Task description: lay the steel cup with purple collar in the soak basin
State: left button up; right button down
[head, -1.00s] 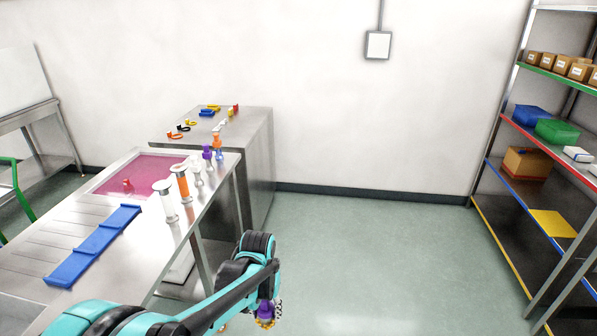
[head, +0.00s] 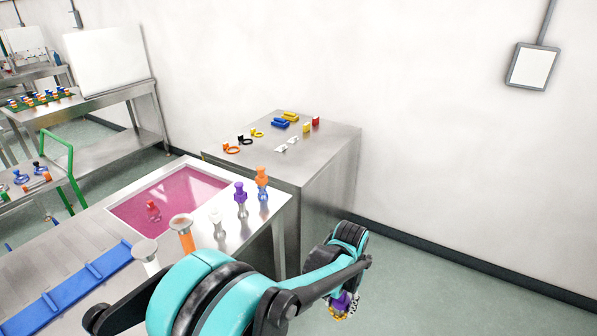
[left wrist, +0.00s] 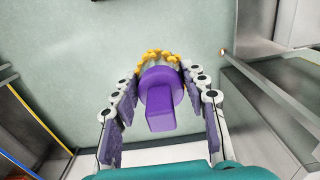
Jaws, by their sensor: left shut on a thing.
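My left gripper (head: 342,303) is low, beyond the bench's right end and away from the basin. It is shut on the cup with purple collar (left wrist: 161,92), which shows a round purple collar, a blocky purple tab and a yellow scalloped edge in the left wrist view. Its steel body is mostly hidden. The soak basin (head: 190,192) is a sunken pink-filled rectangle in the steel bench, with a small red piece (head: 153,211) in it. Another purple-topped steel piece (head: 241,197) stands upright on the bench beside the basin. My right gripper is not in view.
White (head: 217,222) and orange-topped (head: 262,180) pieces stand along the bench's right edge, with two flat-topped posts nearer. A blue rack (head: 70,290) lies on the bench. A steel cabinet (head: 300,160) with small coloured parts stands behind. Open floor lies to the right.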

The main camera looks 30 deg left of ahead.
aim_at(184, 200)
jog(key=i+l+u, duration=0.1)
jog(key=i+u, duration=0.35)
jog(key=i+l+u, duration=0.3)
jog(key=i+u, duration=0.2)
jog(key=i+l+u, duration=0.3)
jog(key=u, duration=0.15)
jog(key=i+l+u, duration=0.25)
jog(key=l+u, duration=0.2)
jog(key=l, duration=0.2)
